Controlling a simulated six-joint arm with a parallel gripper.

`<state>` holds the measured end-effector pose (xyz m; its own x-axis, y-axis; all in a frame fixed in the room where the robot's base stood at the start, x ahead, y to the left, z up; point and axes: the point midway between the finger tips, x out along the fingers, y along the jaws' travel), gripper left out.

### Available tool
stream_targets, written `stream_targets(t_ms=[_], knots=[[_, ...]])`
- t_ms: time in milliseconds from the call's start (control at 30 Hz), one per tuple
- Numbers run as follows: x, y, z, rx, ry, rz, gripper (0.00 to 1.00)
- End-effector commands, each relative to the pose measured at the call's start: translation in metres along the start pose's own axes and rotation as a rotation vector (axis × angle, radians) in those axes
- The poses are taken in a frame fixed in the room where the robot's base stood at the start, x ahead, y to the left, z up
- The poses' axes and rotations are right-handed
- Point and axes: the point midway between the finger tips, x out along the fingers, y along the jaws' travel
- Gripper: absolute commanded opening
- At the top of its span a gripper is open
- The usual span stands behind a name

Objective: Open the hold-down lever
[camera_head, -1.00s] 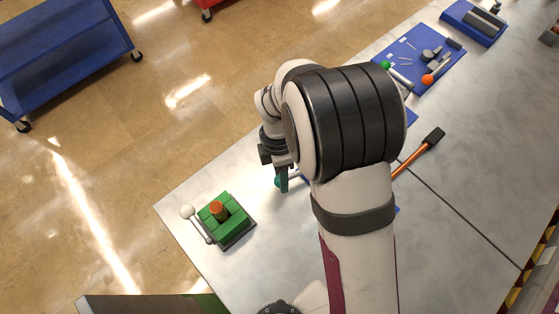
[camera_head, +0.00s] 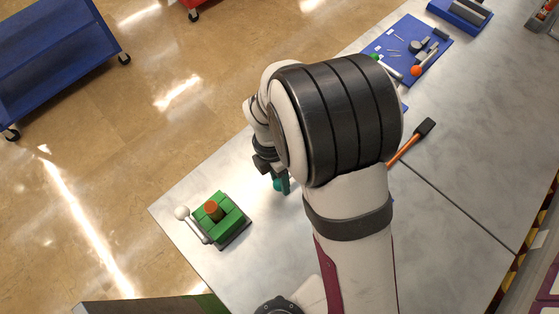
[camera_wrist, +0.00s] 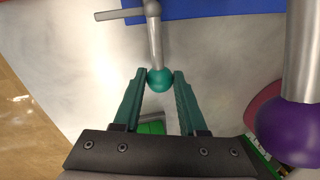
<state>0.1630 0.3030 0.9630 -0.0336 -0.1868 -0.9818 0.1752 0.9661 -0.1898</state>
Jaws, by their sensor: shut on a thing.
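A lever with a teal ball knob (camera_wrist: 160,80) and a grey metal rod (camera_wrist: 154,40) shows in the wrist view. The rod runs up from the knob to a grey crossbar (camera_wrist: 120,14) over a blue base (camera_wrist: 215,8). My gripper (camera_wrist: 160,88) has its two teal fingers on either side of the knob and is shut on it. In the head view my gripper (camera_head: 281,180) is low over the table, and the teal knob (camera_head: 277,185) shows beside a finger. My arm hides most of the lever and its base there.
A green block fixture (camera_head: 220,222) with a white-ball lever (camera_head: 182,213) stands left on the table. A purple knob (camera_wrist: 290,130) on a rod is close at the right in the wrist view. A black-ended orange handle (camera_head: 408,145) and a blue parts board (camera_head: 437,40) lie beyond my arm.

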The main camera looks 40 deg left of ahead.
Motion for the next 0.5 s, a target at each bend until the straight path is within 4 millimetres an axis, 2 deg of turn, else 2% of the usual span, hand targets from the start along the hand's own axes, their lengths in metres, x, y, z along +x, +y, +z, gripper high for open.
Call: stream_targets(t_ms=[67, 100, 233, 267, 500], knots=[[0.0005, -0.0017, -0.0003, 0.001, 0.001, -0.005, 0.00], [0.0005, -0.0017, -0.0003, 0.001, 0.001, -0.006, 0.43], [0.0005, -0.0014, -0.0002, 0.001, 0.001, -0.005, 0.66], [0.0004, -0.0013, -0.0001, 0.001, 0.001, -0.004, 0.71], [0.0003, -0.0009, 0.0000, 0.002, 0.001, -0.003, 0.71]])
